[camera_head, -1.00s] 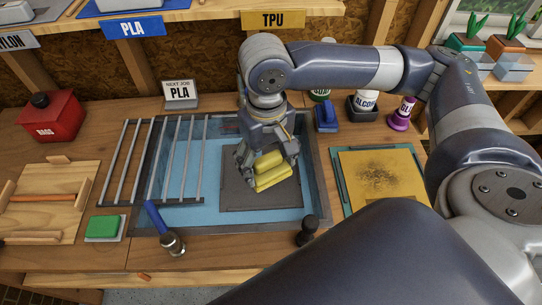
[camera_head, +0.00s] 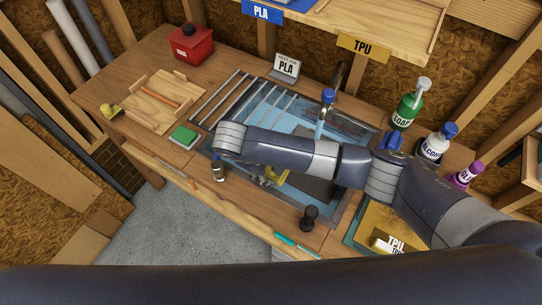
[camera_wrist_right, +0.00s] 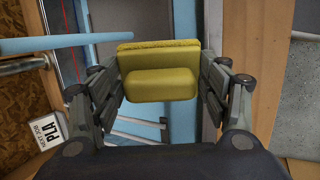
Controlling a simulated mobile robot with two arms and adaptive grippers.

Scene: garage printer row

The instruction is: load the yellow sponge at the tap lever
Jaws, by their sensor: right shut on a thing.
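The yellow sponge (camera_head: 275,180) is in my right gripper (camera_head: 266,177), over the sink (camera_head: 344,205) near its front side. The right arm covers part of both in the head view. In the right wrist view, the sponge (camera_wrist_right: 160,75) sits between the two fingers of the shut gripper (camera_wrist_right: 160,85). A light-blue bar (camera_wrist_right: 60,43) reaches from the left toward the sponge; contact cannot be told. A blue-topped fitting (camera_head: 327,97) with a pale-blue length below it stands at the sink's back. My left gripper is not in view.
A rack of bars (camera_head: 222,95) spans the sink's left. A green pad (camera_head: 184,136) and wooden tray (camera_head: 150,100) lie left. A black knob (camera_head: 309,215) stands at the front. Soap (camera_head: 404,110) and alcohol (camera_head: 432,148) bottles stand right.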

